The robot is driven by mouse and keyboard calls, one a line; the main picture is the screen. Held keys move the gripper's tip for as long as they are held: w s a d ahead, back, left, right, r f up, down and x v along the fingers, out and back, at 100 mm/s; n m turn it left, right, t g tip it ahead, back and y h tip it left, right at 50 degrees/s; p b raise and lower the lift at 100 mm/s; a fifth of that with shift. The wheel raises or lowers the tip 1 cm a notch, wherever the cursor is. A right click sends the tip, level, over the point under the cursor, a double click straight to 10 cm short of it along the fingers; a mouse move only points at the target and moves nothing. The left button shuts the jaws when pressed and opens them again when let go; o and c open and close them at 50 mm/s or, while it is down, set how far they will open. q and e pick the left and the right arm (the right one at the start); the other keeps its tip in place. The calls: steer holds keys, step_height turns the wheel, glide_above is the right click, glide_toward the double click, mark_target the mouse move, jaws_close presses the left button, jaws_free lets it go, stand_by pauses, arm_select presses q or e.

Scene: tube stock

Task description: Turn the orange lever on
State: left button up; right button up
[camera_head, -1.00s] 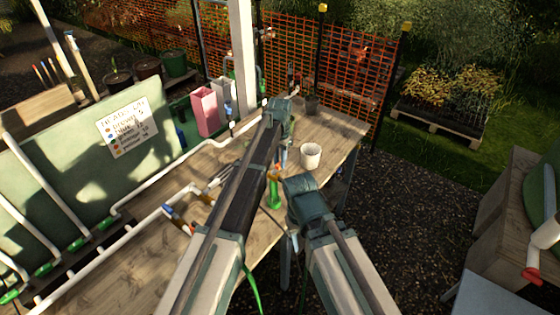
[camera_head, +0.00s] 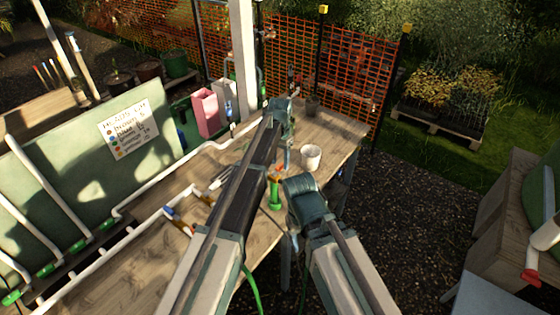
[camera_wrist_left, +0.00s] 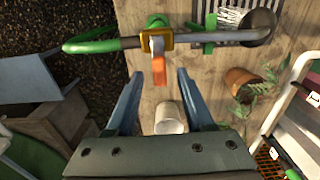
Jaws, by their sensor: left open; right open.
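The orange lever (camera_wrist_left: 159,70) sits on a brass valve (camera_wrist_left: 168,40) in a grey pipe, with a green hose on one end, in the left wrist view. It points down in that picture, toward my left gripper (camera_wrist_left: 158,76). That gripper is open, with one finger on each side of the lever's end and visible gaps between. In the head view my left gripper (camera_head: 284,152) hangs over the table beside the green fitting (camera_head: 276,194); the lever is small and partly unclear there. My right gripper (camera_head: 302,188) is lower, near the table's edge; its fingertips are hidden.
A white cup (camera_head: 311,157) stands on the wooden table (camera_head: 340,130) near the left gripper; a terracotta pot (camera_wrist_left: 241,80) lies nearby. White pipes (camera_head: 165,152) run along the table. Open gravel (camera_head: 410,210) lies to the right.

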mark_target(280, 166)
arm_select(q)
step_height(280, 166, up, 13)
steer(key=p, duration=1.2)
steer(key=shift+s, duration=0.15)
arm_select(e)
step_height(280, 166, up, 13)
arm_select(q)
steer(key=shift+f, duration=0.15)
arm_select(e)
steer(key=shift+s+f, duration=0.1)
steer(key=shift+f, duration=0.05)
